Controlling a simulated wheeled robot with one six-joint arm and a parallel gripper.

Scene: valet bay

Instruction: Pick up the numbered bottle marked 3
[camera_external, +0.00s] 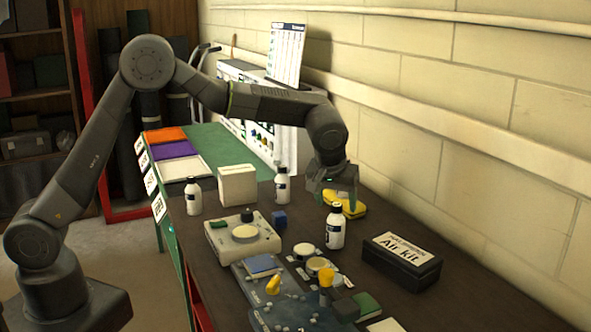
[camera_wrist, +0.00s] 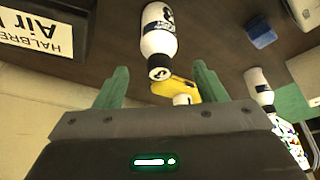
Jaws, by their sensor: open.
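Three white bottles with black caps stand on the dark table: a near right one (camera_external: 336,229), a middle one (camera_external: 282,188) and a left one (camera_external: 193,200). My gripper (camera_external: 338,200) is open and empty, low over the table just behind the near right bottle. In the wrist view my gripper (camera_wrist: 160,72) has its green fingers spread, and a bottle (camera_wrist: 158,38) shows between and beyond them, apart from them. Another bottle (camera_wrist: 254,78) is at the right.
A yellow object (camera_external: 352,209) lies close by my gripper and also shows in the wrist view (camera_wrist: 184,87). A black Air kit box (camera_external: 401,266) is at the right. A blue block (camera_external: 279,219) and a beige device (camera_external: 243,247) stand left. The wall runs along the right.

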